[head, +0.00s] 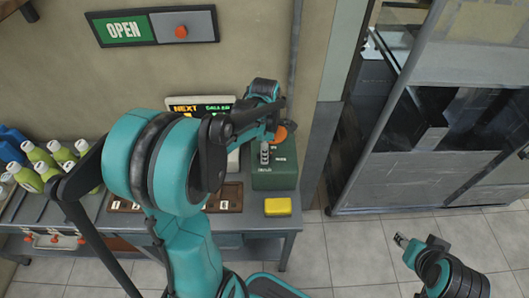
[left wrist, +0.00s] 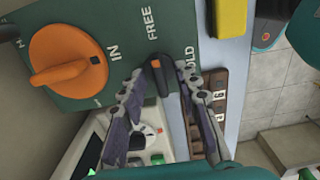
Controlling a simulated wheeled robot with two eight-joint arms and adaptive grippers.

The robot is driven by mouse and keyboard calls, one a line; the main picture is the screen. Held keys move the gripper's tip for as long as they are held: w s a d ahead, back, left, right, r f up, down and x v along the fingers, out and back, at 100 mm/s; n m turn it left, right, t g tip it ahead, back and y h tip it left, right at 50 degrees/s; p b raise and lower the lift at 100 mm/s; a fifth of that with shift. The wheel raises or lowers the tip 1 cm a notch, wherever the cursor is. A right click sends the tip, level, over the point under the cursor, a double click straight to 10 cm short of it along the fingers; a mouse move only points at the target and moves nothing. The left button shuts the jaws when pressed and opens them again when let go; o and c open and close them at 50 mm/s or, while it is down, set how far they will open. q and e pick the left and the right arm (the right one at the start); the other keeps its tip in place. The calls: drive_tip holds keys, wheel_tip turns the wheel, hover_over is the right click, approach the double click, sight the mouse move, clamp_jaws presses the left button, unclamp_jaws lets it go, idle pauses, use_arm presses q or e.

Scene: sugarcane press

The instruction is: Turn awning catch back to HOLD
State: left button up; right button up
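The green control box (head: 273,180) stands at the right end of the bench and fills much of the left wrist view (left wrist: 92,88). The awning catch (left wrist: 158,78) is a small dark lever with an orange mark at its end. The mark points toward the word FREE; HOLD is printed to the right, partly hidden by a finger. My left gripper (left wrist: 160,72) is open, with one fingertip on each side of the catch; gaps seem to show. In the head view it reaches down at the box (head: 265,150). My right gripper (head: 401,240) is at lower right, over the floor.
An orange knob (left wrist: 66,57) sits on the same box, left of the catch. A yellow block (head: 277,207) lies in front of the box. A brown number rack (head: 231,197), a lit display (head: 200,106) and several bottles (head: 40,160) are on the bench. A metal-framed cabinet stands right.

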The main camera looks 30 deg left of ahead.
use_arm(q)
drive_tip(key=shift+c, duration=0.3)
clamp_jaws()
drive_tip(key=shift+r+m, duration=0.1)
drive_tip(key=shift+m, duration=0.2)
drive_tip(key=m, duration=0.2)
drive_tip(key=shift+m+p, duration=0.3)
drive_tip(key=shift+p, duration=0.1)
drive_tip(key=m, duration=0.3)
drive_tip(key=shift+m+p, duration=0.3)
drive_tip(key=shift+p, duration=0.05)
drive_tip(key=m, duration=0.5)
drive_tip(key=shift+m+p, duration=0.3)
drive_tip(key=m, duration=0.5)
drive_tip(key=shift+m, duration=0.3)
